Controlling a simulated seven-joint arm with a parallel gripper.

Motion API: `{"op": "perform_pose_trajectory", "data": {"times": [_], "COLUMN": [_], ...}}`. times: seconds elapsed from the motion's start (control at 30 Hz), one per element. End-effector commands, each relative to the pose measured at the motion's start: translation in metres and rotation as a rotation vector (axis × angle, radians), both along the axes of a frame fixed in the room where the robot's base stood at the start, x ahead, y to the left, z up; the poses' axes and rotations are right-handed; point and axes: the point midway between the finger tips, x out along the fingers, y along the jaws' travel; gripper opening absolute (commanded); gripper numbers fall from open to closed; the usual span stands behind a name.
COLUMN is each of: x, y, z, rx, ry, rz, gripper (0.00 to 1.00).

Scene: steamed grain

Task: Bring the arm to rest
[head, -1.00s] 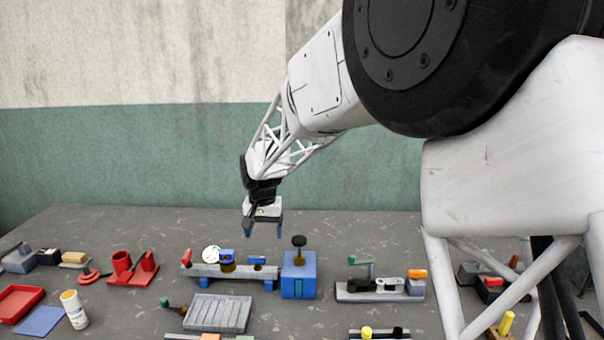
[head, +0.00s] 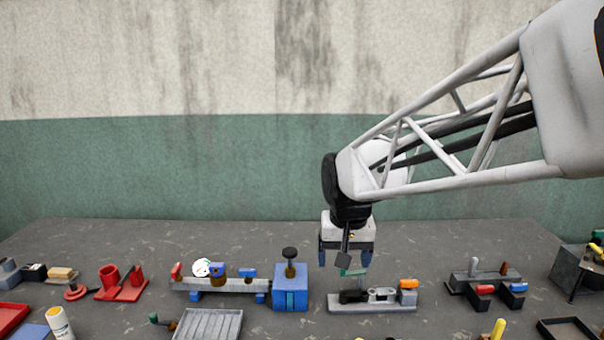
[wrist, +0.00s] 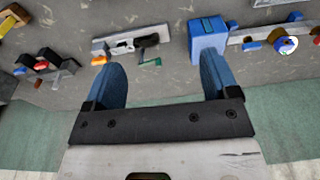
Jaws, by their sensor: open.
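My gripper (head: 346,257) hangs from my white lattice arm above the back of the grey table, pointing down. Its two blue fingers are spread apart with nothing between them. In the head view it is above and just behind the grey fixture with a green handle (head: 372,302). In the wrist view my gripper (wrist: 162,85) also shows open and empty, with table surface visible between its fingers.
A blue block with a black knob (head: 291,288) stands left of the grey fixture. Left of it are a grey rail on blue feet (head: 220,285), a ribbed grey tray (head: 208,325) and red holders (head: 122,285). Another fixture (head: 484,284) stands right. The wall (head: 180,170) rises behind.

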Motion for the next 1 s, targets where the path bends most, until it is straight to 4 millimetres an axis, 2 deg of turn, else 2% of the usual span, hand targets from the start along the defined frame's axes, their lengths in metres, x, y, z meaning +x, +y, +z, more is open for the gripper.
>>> {"op": "perform_pose_trajectory", "data": {"times": [0.03, 0.3, 0.7, 0.83, 1.0], "x": [-0.013, -0.079, -0.173, -0.195, -0.209], "y": [-0.010, -0.049, -0.090, -0.097, -0.101], "z": [0.002, 0.002, -0.014, -0.021, -0.027], "rx": [0.000, -0.006, -0.021, -0.026, -0.029], "ry": [-0.008, -0.040, -0.087, -0.096, -0.103], "rz": [-0.003, -0.005, -0.006, -0.007, -0.006], "gripper": [0.81, 0.81, 0.81, 0.81, 0.81]}}
